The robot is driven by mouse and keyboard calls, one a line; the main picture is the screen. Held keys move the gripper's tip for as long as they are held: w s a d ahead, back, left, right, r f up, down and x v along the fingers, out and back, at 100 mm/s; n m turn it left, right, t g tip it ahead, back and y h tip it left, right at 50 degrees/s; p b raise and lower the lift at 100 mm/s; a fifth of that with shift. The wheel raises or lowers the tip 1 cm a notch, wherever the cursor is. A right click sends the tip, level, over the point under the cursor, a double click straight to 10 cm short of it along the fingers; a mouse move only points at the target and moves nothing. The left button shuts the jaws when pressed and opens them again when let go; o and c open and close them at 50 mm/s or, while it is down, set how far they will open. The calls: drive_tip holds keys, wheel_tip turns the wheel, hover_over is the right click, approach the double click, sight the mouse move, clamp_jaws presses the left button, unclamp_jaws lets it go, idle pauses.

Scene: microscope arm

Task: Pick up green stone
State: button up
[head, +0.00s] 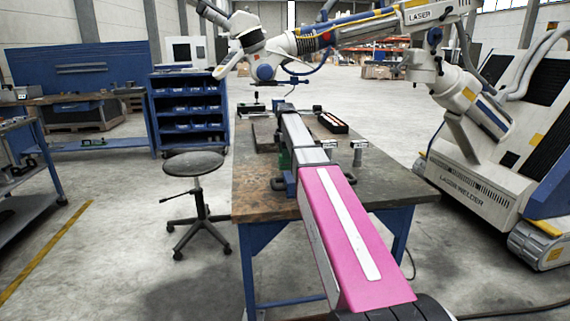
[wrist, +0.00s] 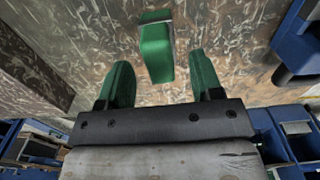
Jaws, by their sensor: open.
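The green stone (wrist: 156,50) is an upright-looking green block on the worn table top, at the upper middle of the wrist view. My gripper (wrist: 160,78) has two green fingers, spread wide apart with nothing between their pads. The stone shows just beyond the fingertips, roughly centred between them, and I see no contact. In the head view my pink and grey arm reaches over the workbench (head: 395,182) and hides most of the gripper. A bit of green shows beside the arm there; I cannot tell whether it is finger or stone.
A black tray (head: 333,122) and a small grey cylinder (head: 359,152) stand on the bench right of my arm. A dark block (wrist: 30,70) lies left in the wrist view. A stool (head: 193,165) stands left of the bench, a laser welder (head: 480,190) right.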

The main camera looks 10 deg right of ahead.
wheel_tip(320, 180, down, 4)
clamp_jaws()
idle(0.3)
drive_tip(key=shift+r, duration=0.1)
wheel_tip(320, 180, up, 4)
drive_tip(key=shift+r, duration=0.1)
drive_tip(key=s+a+r, duration=0.6)
drive_tip(key=a, duration=0.3)
drive_tip(key=shift+s+a+r, duration=0.25)
drive_tip(key=shift+s+r, duration=0.1)
drive_tip(key=shift+s, duration=0.05)
drive_tip(key=c, duration=0.9)
unclamp_jaws()
